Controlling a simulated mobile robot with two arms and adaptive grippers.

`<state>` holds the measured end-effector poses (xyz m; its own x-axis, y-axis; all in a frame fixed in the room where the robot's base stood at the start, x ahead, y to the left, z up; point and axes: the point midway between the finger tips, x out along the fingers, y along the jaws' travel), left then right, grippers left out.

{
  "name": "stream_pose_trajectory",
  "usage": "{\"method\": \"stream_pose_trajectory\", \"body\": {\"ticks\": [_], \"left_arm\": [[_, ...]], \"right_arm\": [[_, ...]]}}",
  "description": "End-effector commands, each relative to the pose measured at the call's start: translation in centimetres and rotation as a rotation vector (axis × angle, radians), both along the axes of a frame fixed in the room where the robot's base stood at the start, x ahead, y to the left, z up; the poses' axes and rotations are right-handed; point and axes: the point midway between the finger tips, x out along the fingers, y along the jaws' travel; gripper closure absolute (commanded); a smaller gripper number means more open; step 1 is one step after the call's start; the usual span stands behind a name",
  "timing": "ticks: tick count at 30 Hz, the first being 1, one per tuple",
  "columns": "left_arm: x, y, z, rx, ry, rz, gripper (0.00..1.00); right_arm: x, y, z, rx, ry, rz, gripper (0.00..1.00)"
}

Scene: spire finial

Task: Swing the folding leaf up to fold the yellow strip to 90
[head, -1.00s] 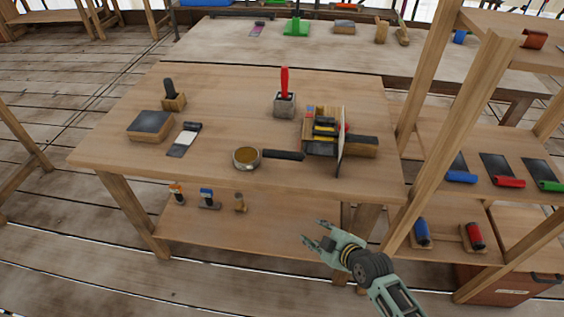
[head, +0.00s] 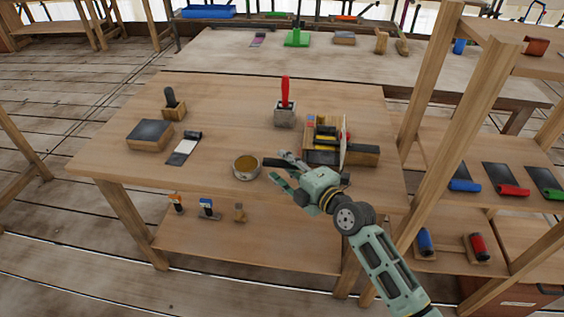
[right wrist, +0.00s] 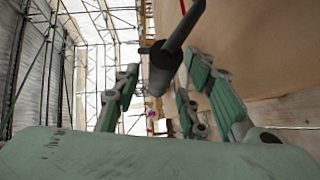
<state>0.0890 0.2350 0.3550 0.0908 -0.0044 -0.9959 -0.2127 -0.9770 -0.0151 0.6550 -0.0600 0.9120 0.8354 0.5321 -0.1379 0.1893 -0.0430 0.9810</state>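A wooden folding block (head: 325,155) with dark bars sits at the right of the near table. A small yellow strip (head: 323,131) lies among its dark parts, and a thin pale plate (head: 344,138) stands upright there. I cannot tell clearly which part is the folding leaf. My right gripper (head: 280,167) is at the table's front, left of the block, beside a round pan (head: 246,168) and over its dark handle. In the right wrist view its fingers (right wrist: 165,95) are apart, with a dark rod (right wrist: 178,45) showing between them. My left gripper is not in view.
A red-handled tool in a grey block (head: 285,110) stands behind the gripper. A dark-topped block (head: 150,135), a scraper-like piece (head: 184,148) and a small holder (head: 173,108) are at left. A wooden post (head: 445,150) rises right of the table.

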Motion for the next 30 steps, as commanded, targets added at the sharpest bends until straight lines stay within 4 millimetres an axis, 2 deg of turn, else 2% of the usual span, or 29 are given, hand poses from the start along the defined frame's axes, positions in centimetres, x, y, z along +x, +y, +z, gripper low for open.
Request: {"method": "stream_pose_trajectory", "body": {"ticks": [6, 14, 27, 30], "left_arm": [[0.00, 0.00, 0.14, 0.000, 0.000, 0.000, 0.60], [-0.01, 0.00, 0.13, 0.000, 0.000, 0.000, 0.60], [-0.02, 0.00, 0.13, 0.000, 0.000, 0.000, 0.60], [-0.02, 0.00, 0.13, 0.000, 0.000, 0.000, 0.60]], "right_arm": [[1.35, 0.87, -0.26, 0.000, 0.001, 0.000, 0.61], [1.46, 0.94, -0.31, 0.000, 0.001, 0.000, 0.61], [1.43, 0.91, -0.33, 0.000, 0.001, 0.000, 0.99], [1.43, 0.91, -0.33, 0.001, 0.002, 0.000, 1.00]]}}
